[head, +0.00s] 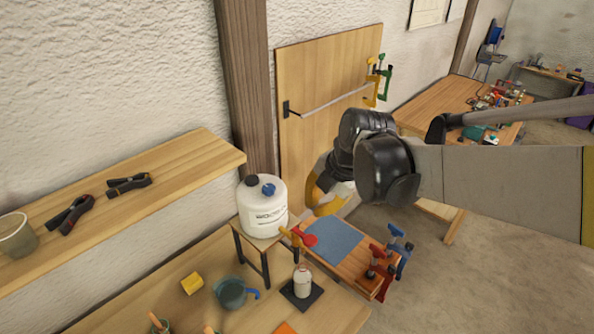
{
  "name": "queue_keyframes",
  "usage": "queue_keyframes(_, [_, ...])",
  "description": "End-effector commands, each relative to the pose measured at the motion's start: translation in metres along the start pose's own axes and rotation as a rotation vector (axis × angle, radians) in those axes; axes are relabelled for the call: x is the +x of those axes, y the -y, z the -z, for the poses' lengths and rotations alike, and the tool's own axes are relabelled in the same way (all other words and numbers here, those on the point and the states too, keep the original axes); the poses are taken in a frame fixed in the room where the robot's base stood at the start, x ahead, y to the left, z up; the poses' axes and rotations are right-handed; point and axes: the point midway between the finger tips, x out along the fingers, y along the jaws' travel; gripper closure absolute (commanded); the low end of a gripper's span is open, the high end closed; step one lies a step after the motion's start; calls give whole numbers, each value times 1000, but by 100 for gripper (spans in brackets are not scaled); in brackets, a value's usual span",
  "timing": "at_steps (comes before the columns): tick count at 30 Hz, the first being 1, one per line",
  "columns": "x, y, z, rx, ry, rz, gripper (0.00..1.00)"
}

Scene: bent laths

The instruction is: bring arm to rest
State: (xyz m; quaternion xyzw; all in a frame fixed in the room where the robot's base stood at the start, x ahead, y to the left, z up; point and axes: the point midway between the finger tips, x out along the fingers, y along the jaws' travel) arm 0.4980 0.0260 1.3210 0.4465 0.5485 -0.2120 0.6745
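My arm reaches in from the right, and its dark wrist joints are in front of the wooden board (310,75). My gripper (328,182) is mostly hidden behind the wrist. Its fingers cannot be made out, so I cannot tell whether it is open or holds anything. A yellow-orange rounded shape (340,198) shows just below the wrist; I cannot tell what it belongs to. Below it is a small wooden bench (350,262) with a blue cloth-like sheet (334,243) and red and blue clamps (388,262).
A white canister (262,208) stands on a small stand at the wall. The front table (222,262) holds a bottle (302,281), a yellow block (192,284) and a pot (230,293). A shelf (165,178) holds two black clamps. Floor (480,260) at right is clear.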

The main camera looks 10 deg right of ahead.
Motion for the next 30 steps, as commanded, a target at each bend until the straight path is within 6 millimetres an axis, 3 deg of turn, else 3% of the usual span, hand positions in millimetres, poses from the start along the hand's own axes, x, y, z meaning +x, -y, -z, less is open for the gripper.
queue_keyframes(10, [2, 2, 1, 16, 3, -1, 100])
queue_keyframes(14, [17, 20, 6, 176, 30, -12, 100])
queue_keyframes(22, [76, 102, 30, 972, 119, -135, 100])
queue_keyframes(30, [139, 178, 48, 1741, 95, -338, 100])
